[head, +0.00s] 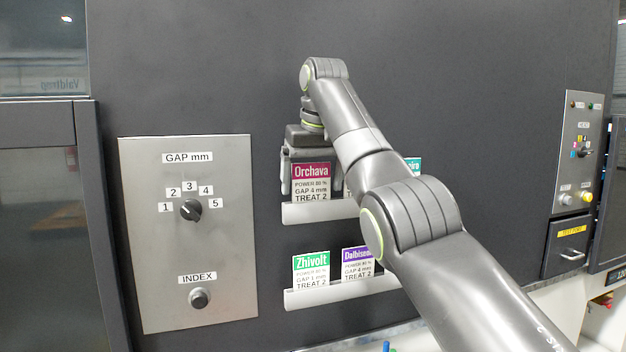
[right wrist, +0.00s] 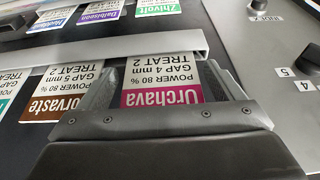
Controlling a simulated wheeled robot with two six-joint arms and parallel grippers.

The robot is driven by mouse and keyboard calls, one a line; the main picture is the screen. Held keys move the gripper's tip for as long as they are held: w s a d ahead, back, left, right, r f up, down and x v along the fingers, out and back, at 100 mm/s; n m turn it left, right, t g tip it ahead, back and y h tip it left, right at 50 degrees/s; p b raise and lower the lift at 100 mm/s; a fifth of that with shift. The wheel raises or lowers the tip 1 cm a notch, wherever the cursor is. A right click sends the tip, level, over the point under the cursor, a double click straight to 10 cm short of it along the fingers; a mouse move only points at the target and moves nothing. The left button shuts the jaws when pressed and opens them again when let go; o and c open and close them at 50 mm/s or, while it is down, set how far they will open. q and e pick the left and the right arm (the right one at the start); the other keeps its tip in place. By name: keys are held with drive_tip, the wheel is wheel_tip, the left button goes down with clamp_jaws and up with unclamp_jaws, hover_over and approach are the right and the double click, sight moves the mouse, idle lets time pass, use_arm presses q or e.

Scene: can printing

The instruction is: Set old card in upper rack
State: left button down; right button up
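The Orchava card (head: 311,182), white with a magenta header, stands in the upper rack (head: 310,213) at its left end. My right gripper (head: 312,180) is over it from above. In the right wrist view, which is upside down, the right gripper (right wrist: 165,80) has its fingers spread along both side edges of the Orchava card (right wrist: 162,85); they look slightly apart from it. The card's lower edge is behind the rack lip (right wrist: 110,50). A brown-header card (right wrist: 62,95) stands beside it. My left gripper is not in view.
The lower rack (head: 330,297) holds a green Zhivolt card (head: 311,270) and a purple card (head: 357,262). My right arm hides the racks' right parts; a teal-header card (head: 414,166) peeks out there. A dial panel (head: 188,240) is left, a control panel (head: 577,150) right.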

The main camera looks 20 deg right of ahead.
drive_tip(key=shift+o, duration=0.4)
drive_tip(key=shift+r, duration=0.1)
drive_tip(key=shift+r, duration=0.2)
drive_tip(key=p+v, duration=0.5)
drive_tip(key=v, duration=0.7)
